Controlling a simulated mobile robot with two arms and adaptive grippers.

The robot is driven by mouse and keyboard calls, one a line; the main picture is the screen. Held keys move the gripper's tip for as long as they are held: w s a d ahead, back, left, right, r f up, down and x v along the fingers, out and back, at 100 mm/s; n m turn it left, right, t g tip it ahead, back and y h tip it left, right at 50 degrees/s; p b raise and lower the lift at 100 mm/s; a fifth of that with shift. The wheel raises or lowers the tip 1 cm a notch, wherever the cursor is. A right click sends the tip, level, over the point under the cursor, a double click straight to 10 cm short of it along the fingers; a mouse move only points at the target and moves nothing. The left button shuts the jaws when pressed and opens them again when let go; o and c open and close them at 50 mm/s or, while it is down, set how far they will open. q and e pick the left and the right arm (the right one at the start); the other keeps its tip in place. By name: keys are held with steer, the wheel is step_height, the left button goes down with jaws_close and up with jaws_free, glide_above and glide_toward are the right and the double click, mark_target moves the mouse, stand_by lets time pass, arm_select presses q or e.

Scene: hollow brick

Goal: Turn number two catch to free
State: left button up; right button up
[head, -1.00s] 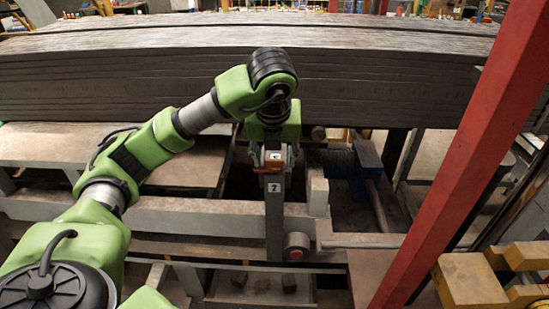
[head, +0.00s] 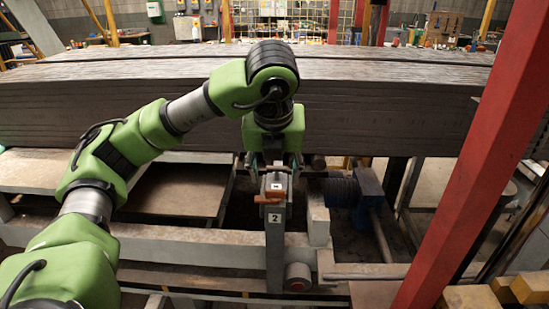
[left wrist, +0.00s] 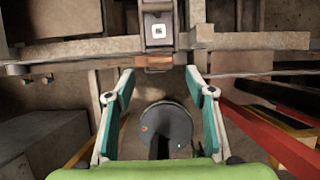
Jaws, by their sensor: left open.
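The number two catch (head: 270,200) is a small orange-brown handle near the top of a grey post (head: 275,245) with a white "2" label. It lies roughly crosswise, its end reaching toward the left. In the left wrist view the catch (left wrist: 155,62) shows at top centre, below a white marker. My left gripper (head: 274,172) is open and empty, just above and behind the catch in the head view. Its fingers (left wrist: 159,72) stand apart on either side of the catch's line in the wrist view, and I see no contact. My right gripper is out of view.
A long grey stack of slabs (head: 120,105) lies behind the post. A light block (head: 318,218) and a blue machine part (head: 368,185) stand right of it. A red slanted beam (head: 470,160) crosses the right side.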

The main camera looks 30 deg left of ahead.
arm_select(q)
steer(key=shift+v, duration=2.5)
